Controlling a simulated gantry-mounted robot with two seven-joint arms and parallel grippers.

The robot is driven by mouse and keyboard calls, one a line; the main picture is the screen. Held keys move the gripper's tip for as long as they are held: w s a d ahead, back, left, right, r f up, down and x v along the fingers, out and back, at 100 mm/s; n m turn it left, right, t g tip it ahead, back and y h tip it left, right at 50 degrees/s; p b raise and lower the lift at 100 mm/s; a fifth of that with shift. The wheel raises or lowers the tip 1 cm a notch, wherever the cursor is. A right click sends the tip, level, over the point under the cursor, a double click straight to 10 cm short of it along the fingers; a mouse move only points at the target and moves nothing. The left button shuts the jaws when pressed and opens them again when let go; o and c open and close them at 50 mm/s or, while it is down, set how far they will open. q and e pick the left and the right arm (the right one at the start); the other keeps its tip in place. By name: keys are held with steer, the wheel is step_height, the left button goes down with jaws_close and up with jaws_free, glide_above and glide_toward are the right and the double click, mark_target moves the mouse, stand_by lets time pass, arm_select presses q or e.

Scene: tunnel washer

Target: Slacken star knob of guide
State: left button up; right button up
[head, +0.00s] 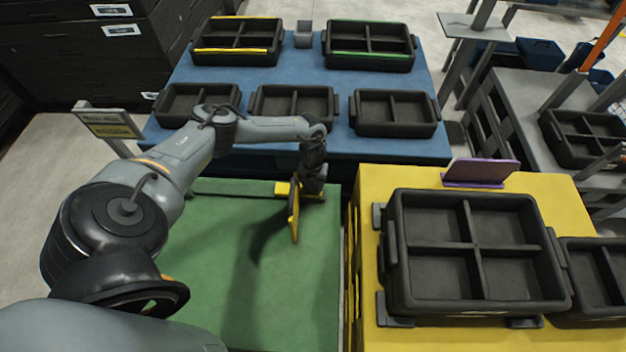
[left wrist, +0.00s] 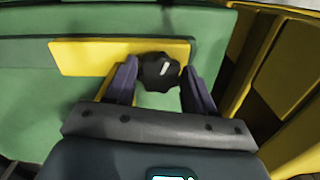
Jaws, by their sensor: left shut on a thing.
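The black star knob (left wrist: 160,72) shows in the left wrist view in front of the yellow guide plate (left wrist: 85,56), with a pale mark on its face. My left gripper (left wrist: 158,88) has one dark finger on each side of the knob and is shut on it. In the head view my left gripper (head: 313,190) points down at the far right corner of the green table, beside the yellow guide (head: 294,213). The knob is hidden there by the gripper. My right gripper is not in view.
The guide sits by a green rail (head: 235,188) on the green table (head: 185,275). A blue table (head: 270,143) with several black trays stands behind. To the right, a yellow table (head: 368,185) carries a large black divided crate (head: 400,290) and a purple panel (head: 482,172). The green tabletop's front is clear.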

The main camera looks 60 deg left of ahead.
arm_select(q)
steer(key=shift+n, duration=0.6)
steer(key=shift+p, duration=0.3)
steer(key=o, duration=1.1)
steer(key=shift+c, duration=0.2)
